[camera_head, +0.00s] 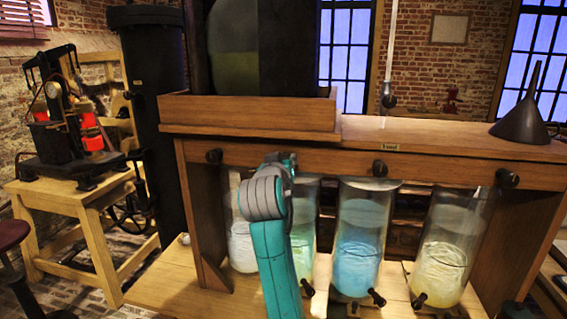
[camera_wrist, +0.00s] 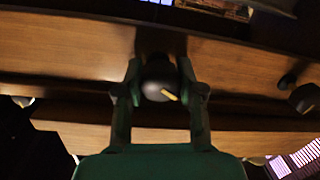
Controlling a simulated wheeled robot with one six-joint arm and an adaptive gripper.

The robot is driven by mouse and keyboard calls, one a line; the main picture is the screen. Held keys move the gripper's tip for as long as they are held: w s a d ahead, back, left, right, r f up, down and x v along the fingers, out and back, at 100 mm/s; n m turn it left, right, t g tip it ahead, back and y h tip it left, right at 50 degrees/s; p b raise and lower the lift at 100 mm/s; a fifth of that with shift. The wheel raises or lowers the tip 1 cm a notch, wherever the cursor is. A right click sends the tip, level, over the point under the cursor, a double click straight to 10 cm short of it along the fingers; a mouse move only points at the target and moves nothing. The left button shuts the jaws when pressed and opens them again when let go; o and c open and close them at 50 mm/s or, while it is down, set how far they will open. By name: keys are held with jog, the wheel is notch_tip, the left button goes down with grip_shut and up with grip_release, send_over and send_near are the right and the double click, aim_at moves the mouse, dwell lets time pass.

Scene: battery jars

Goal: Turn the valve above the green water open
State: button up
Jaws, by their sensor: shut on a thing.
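The jar of green water (camera_head: 303,243) stands under the wooden shelf, partly hidden behind my teal arm. The valve above it is hidden by my arm in the head view. In the wrist view, a dark round valve knob (camera_wrist: 158,72) with a short, slanted yellow mark sits between my fingers. My gripper (camera_wrist: 160,84) is shut on this knob, one finger on each side. In the head view my gripper (camera_head: 284,162) reaches the shelf's front board above the green jar; its fingertips are mostly hidden.
Other dark valves show on the board at left (camera_head: 214,156), right of my arm (camera_head: 379,168) and far right (camera_head: 507,178). Jars of pale (camera_head: 241,245), blue (camera_head: 358,245) and yellowish water (camera_head: 440,265) stand below. A dark funnel (camera_head: 522,122) sits on the shelf top.

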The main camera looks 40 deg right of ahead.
jog(key=n, duration=0.5)
jog(key=shift+f+n+g, duration=0.1)
jog(key=shift+n+g, duration=0.3)
dwell(0.4)
jog(key=o, duration=1.2)
jog(key=shift+c, duration=0.2)
jog(key=shift+a, duration=0.1)
jog(key=v, duration=1.1)
jog(key=shift+s+a, duration=0.15)
jog(key=shift+a, duration=0.25)
